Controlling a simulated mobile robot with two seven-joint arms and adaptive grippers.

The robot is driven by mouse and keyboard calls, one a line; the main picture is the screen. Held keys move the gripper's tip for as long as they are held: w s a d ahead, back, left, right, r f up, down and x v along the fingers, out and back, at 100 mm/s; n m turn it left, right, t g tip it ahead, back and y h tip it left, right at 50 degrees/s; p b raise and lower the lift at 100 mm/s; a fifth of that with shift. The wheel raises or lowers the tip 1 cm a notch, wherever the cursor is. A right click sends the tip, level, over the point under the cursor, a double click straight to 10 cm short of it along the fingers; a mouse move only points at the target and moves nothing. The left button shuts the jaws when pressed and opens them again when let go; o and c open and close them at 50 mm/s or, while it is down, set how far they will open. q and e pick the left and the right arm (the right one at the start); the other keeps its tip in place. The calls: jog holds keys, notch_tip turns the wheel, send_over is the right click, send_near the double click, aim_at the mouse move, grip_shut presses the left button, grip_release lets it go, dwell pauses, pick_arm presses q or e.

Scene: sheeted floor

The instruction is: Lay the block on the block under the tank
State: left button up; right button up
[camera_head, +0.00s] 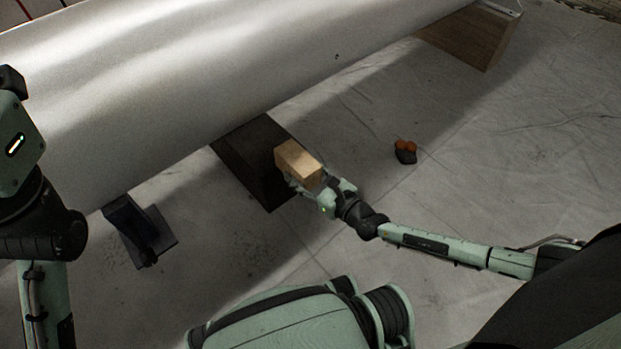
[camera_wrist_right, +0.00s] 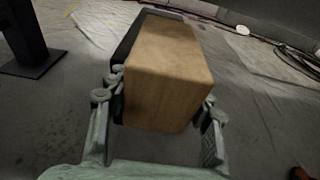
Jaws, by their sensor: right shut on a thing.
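A light wooden block (camera_head: 299,163) is held in my right gripper (camera_head: 312,184), at the near right edge of a dark block (camera_head: 246,160) under the tank. The held block also shows large between the fingers in the right wrist view (camera_wrist_right: 168,75). The dark block lies on the floor, partly hidden by the big pale tank (camera_head: 200,75). From these views I cannot tell whether the held block touches the dark block. My left arm (camera_head: 35,200) stands at the left edge of the head view; its fingers do not show.
A dark bracket-like stand (camera_head: 138,230) is on the floor at left, below the tank. A wooden block (camera_head: 470,38) supports the tank at far right. A small orange and black object (camera_head: 405,150) lies on the sheeted floor. Open floor is at right.

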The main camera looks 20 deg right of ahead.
aim_at(274, 147)
jog(key=shift+w+a+f, duration=0.1)
jog(key=shift+w+a, duration=0.1)
jog(key=shift+w, duration=0.35)
jog(key=shift+r+x, duration=0.25)
jog(key=shift+x, duration=0.95)
jog(key=shift+r+x, duration=0.3)
jog(key=shift+x, duration=1.2)
jog(key=shift+r+x, duration=0.25)
jog(key=shift+x, duration=1.2)
jog(key=shift+r+x, duration=0.3)
jog(key=shift+x, duration=1.2)
jog(key=shift+w, duration=0.15)
jog(key=o, duration=1.3)
jog(key=shift+c, duration=0.2)
jog(key=shift+f, duration=0.1)
